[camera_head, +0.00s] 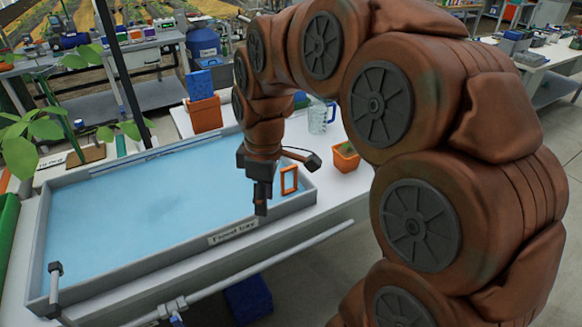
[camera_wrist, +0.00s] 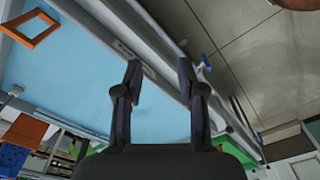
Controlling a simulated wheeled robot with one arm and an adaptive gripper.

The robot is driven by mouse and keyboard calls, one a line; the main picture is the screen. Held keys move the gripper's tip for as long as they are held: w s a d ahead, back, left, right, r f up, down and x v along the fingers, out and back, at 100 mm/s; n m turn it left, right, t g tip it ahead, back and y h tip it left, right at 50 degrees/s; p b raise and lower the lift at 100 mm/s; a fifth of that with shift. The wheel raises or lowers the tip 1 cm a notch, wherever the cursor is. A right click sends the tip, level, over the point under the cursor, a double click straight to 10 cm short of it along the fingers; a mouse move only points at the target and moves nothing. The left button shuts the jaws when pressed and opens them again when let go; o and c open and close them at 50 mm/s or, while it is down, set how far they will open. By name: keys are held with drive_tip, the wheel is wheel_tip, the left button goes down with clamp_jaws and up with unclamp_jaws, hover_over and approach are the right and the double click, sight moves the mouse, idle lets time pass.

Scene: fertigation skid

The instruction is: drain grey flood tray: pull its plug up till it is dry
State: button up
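The grey flood tray (camera_head: 100,313) lies across the bench in the head view, with a label reading "Flood tray" on its front wall. Light blue water (camera_head: 150,205) covers its floor. An upright orange frame-shaped handle (camera_head: 289,180) stands at the tray's right end; the plug below it cannot be made out. The handle also shows at the upper left of the wrist view (camera_wrist: 30,28). My gripper (camera_head: 261,210) points down near the tray's front wall, left of the handle and apart from it. In the wrist view its two fingers (camera_wrist: 159,66) are spread, with nothing between them.
A grey pipe (camera_head: 290,250) runs along the bench front, below the tray. An orange pot (camera_head: 345,157) and a clear jug (camera_head: 321,117) stand right of the tray. An orange box (camera_head: 205,114) with a blue block stands behind it. Leafy plants overhang the left.

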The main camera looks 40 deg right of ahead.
drive_tip(key=w+d+f+n+t+b, duration=0.1)
drive_tip(key=w+d+n, duration=0.3)
drive_tip(key=w+d, duration=0.4)
drive_tip(key=n+t+b, duration=0.1)
drive_tip(key=n+b, duration=0.1)
drive_tip(key=n, duration=0.2)
approach(291, 168)
drive_tip(key=shift+h, duration=0.4)
drive_tip(key=shift+w+a+f+p, duration=0.1)
drive_tip(key=shift+w+f+p, duration=0.2)
drive_tip(key=shift+f, duration=1.05)
drive_tip(key=shift+w+a+f+p, duration=0.1)
drive_tip(key=shift+w+f+p, duration=0.25)
drive_tip(key=shift+f, duration=0.95)
drive_tip(key=shift+w+a+f+p, duration=0.1)
drive_tip(key=shift+w+f+p, duration=0.2)
drive_tip(key=shift+f, duration=1.05)
clamp_jaws()
